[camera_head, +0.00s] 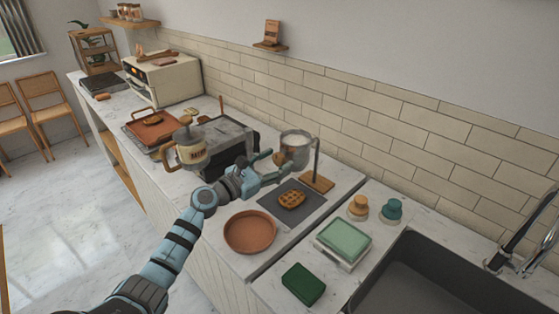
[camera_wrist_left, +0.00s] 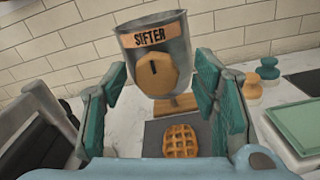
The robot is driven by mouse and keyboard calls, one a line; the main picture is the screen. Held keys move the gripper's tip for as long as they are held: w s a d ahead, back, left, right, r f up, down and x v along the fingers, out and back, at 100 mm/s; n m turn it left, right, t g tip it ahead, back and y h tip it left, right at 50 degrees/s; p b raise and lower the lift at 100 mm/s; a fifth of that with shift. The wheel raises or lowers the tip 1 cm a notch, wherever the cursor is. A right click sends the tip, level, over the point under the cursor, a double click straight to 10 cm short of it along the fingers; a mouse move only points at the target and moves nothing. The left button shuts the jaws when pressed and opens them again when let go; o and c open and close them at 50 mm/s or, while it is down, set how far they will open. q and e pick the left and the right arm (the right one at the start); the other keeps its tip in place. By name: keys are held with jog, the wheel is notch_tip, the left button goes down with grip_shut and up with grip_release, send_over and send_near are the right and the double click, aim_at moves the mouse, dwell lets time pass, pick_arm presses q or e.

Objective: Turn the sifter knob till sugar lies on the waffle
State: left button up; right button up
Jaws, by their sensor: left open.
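The sifter (camera_head: 296,146) is a clear, cup-like vessel held above the counter on a wooden stand (camera_head: 318,181). In the left wrist view its label reads SIFTER, and its tan, many-sided knob (camera_wrist_left: 155,73) faces me with a dark, nearly upright mark. The browned waffle (camera_head: 291,200) lies on a dark grey mat (camera_head: 312,205) below the sifter; it also shows in the left wrist view (camera_wrist_left: 180,141), with no sugar visible on it. My left gripper (camera_head: 270,167) is open in front of the sifter. Its fingers stand either side of the knob, apart from it.
A terracotta dish (camera_head: 250,231) sits in front of the mat. Two small knobbed items (camera_head: 358,208), a green-topped box (camera_head: 343,241) and the sink (camera_head: 440,280) lie right.

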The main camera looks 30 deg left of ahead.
pick_arm(q)
jog(key=shift+s+a, duration=0.15)
jog(key=shift+s, duration=0.1)
jog(key=shift+c, duration=0.6)
jog(key=shift+s+a+r, duration=0.1)
jog(key=c, duration=1)
jog(key=shift+c, duration=0.2)
jog(key=shift+m, duration=0.3)
pick_arm(e)
jog(key=shift+f, duration=0.15)
